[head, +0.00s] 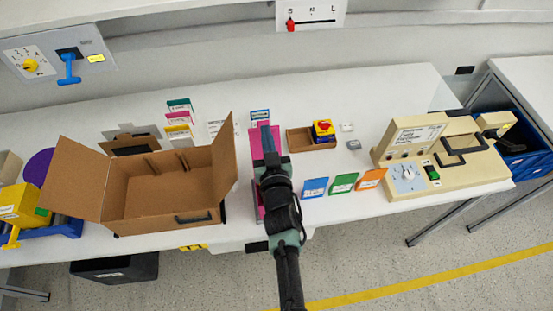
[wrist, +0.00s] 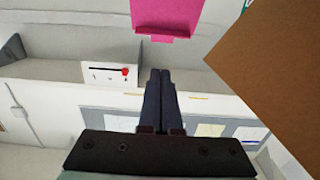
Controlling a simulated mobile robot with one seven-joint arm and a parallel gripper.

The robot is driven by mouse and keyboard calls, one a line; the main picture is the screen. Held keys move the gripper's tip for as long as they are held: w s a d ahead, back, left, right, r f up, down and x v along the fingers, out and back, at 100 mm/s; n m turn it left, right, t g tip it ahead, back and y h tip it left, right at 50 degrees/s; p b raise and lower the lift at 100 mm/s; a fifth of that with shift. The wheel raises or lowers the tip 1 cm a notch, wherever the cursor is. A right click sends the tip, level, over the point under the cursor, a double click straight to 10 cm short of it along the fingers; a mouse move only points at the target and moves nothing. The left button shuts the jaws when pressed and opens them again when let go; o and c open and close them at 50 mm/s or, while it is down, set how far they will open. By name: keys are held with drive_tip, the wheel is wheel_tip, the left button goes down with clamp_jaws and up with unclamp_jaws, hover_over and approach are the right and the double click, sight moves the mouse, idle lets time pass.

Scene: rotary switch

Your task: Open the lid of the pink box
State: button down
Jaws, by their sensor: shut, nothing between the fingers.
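The pink box (head: 260,213) stands near the table's front edge, just right of the cardboard box, and is mostly hidden behind my arm. A pink panel that looks like its lid (head: 255,133) shows as raised, beside and behind my fingers. The panel also shows at the top of the wrist view (wrist: 168,18), with a small tab on its lower edge. My gripper (head: 266,130) is shut and empty. Its fingers, dark blue in the wrist view (wrist: 160,75), are apart from the panel there. The box's inside is hidden.
An open cardboard box (head: 165,190) stands close on the left; its raised flap (wrist: 275,70) is near in the wrist view. Colored cards (head: 343,183) stand on the right, before a beige machine (head: 440,160). A small tray (head: 300,141) lies behind them.

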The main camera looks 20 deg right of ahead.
drive_tip(key=s+a+r+p, duration=0.25)
drive_tip(key=s+r, duration=0.25)
drive_tip(key=s, duration=0.4)
drive_tip(key=w+a+r+t+b, duration=0.1)
drive_tip(key=w+a+r+t, duration=0.1)
drive_tip(key=r, duration=0.8)
drive_tip(key=w+a+r+t+b, duration=0.1)
drive_tip(key=w+r, duration=0.2)
drive_tip(key=r, duration=0.8)
drive_tip(key=w+a+r+t, duration=0.2)
drive_tip(key=r, duration=0.8)
drive_tip(key=s+a+r+n+t+y, duration=0.1)
drive_tip(key=s+a+r+t, duration=0.1)
drive_tip(key=s+r, duration=0.3)
drive_tip(key=s+a+r+n+t+y+b, duration=0.1)
drive_tip(key=s+a+r, duration=0.4)
drive_tip(key=r, duration=0.5)
drive_tip(key=s+a+r+n+t+y+b, duration=0.1)
drive_tip(key=s+a+r+t+y, duration=0.1)
drive_tip(key=s+r, duration=0.3)
wheel_tip(320, 180, up, 3)
drive_tip(key=shift+a+r+t+y, duration=0.15)
drive_tip(key=shift+a+t+y, duration=0.2)
drive_tip(key=shift+a, duration=0.45)
drive_tip(key=shift+w, duration=0.1)
